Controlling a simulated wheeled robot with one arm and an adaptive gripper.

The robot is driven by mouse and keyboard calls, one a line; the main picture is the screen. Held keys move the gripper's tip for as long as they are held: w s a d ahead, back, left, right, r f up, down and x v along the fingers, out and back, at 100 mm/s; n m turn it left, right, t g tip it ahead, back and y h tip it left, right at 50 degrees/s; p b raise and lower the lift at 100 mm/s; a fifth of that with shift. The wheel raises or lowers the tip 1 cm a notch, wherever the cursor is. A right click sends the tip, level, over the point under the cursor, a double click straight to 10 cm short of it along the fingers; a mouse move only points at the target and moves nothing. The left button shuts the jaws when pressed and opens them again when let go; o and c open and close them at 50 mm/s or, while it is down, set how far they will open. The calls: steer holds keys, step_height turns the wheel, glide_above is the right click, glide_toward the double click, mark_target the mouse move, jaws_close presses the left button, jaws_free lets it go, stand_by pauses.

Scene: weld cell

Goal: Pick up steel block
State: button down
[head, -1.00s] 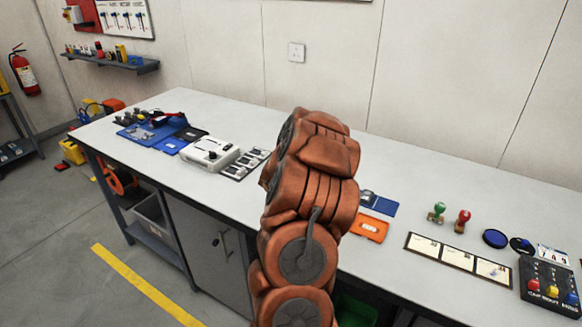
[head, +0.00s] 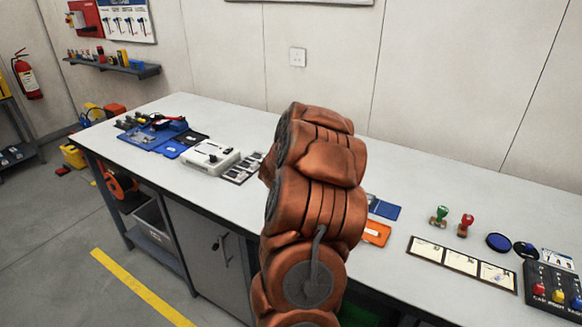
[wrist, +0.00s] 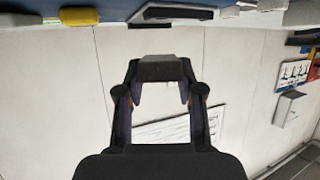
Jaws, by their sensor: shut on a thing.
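In the wrist view, my gripper (wrist: 160,80) is shut on a dark grey block, which I take to be the steel block (wrist: 160,68). The block sits crosswise between the two fingertips, with pale wall behind it. In the head view my orange-brown arm stands in front of the workbench and hides both the gripper and the block.
The long grey workbench (head: 400,180) carries a white device (head: 210,156), blue trays (head: 165,140), an orange tray (head: 375,233), green and red stamps, a three-panel card strip (head: 462,262) and a button box (head: 553,290). A pale wall stands behind the bench.

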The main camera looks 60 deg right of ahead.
steer(key=s+a+r+b, duration=0.1)
steer(key=s+a+b, duration=0.8)
steer(key=s+a, duration=0.1)
steer(key=shift+s+r, duration=0.2)
steer(key=shift+s, duration=0.35)
